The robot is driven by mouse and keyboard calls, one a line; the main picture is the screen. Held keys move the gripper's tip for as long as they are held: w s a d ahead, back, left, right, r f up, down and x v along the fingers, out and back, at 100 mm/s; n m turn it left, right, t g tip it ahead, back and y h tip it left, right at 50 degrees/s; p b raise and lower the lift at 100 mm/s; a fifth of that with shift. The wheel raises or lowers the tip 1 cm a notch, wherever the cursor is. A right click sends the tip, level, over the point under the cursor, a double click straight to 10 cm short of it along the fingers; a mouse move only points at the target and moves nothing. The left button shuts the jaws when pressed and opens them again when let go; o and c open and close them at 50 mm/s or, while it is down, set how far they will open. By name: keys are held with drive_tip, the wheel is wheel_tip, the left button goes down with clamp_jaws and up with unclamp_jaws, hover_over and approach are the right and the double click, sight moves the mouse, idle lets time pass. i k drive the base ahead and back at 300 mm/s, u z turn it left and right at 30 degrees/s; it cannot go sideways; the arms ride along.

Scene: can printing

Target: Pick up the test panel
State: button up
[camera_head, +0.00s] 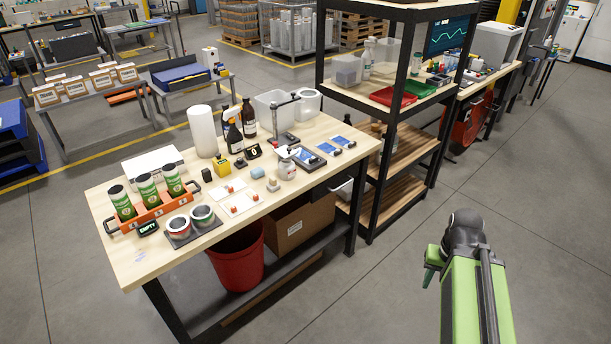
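I cannot tell for sure which thing is the test panel. Two white cards with red marks, one behind (226,187) and one in front (244,202), lie flat near the front edge of the wooden workbench (150,262). Several small dark plates with blue faces, one of them a blue-faced plate (308,158), lie at the bench's right end. My green and black arm shows at the lower right, over the floor and well apart from the bench.
An orange carrier (153,217) holds green-labelled cans. A grey tray (187,234) holds two open cans. Spray bottles, a white roll (202,132) and a metal stand (275,122) crowd the back. A shelf rack (371,190) adjoins the bench's right end. The front floor is clear.

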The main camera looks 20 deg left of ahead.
sight(304, 155)
drive_tip(key=z, duration=0.5)
drive_tip(key=k, duration=0.2)
drive_tip(key=u, duration=1.95)
drive_tip(key=i, duration=2)
drive_tip(key=u, duration=0.1)
